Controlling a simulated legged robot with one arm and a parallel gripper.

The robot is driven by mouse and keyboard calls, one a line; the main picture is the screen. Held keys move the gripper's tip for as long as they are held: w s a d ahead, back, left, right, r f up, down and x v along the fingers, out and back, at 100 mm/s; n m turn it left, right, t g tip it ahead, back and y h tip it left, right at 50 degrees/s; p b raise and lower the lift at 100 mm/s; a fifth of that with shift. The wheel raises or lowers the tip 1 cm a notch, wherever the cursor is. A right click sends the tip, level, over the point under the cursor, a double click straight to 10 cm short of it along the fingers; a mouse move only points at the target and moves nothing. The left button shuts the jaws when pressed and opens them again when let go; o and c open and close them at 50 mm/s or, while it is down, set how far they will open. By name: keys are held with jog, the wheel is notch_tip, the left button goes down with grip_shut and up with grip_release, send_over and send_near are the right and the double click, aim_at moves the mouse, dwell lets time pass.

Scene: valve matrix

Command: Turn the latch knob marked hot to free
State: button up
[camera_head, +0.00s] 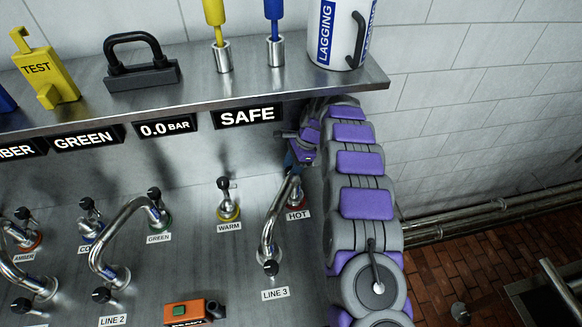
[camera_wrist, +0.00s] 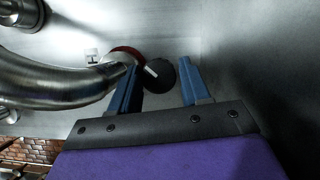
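The HOT label (camera_head: 297,215) is on the steel panel below the right end of the shelf. Beside it is the end of the LINE 3 pipe (camera_head: 268,230). My gripper (camera_head: 298,165) is at this spot under the shelf, hiding most of the hot knob in the head view. In the wrist view, a black latch knob (camera_wrist: 160,76) with a red ring (camera_wrist: 124,54) beside it lies between the two blue fingers of my gripper (camera_wrist: 158,74). The fingers are apart, with a gap between the knob and the right finger. I cannot tell whether the left finger touches the knob.
The shelf edge (camera_head: 180,103) with SAFE, 0.0 BAR and GREEN signs runs above my gripper. The WARM knob (camera_head: 224,184) is to the left. The curved pipe (camera_wrist: 50,82) is close on the left in the wrist view. An orange box (camera_head: 185,311) is lower down.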

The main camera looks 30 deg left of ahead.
jog(key=shift+o, duration=0.6)
jog(key=shift+w, duration=0.1)
jog(key=shift+f+b, duration=0.1)
jog(key=shift+b, duration=0.2)
jog(key=shift+s+f+m+b, duration=0.1)
jog(key=shift+s+m+b, duration=0.15)
jog(key=shift+m, duration=0.25)
jog(key=m+t+y+b, duration=0.1)
jog(key=m+b, duration=0.2)
jog(key=b, duration=0.2)
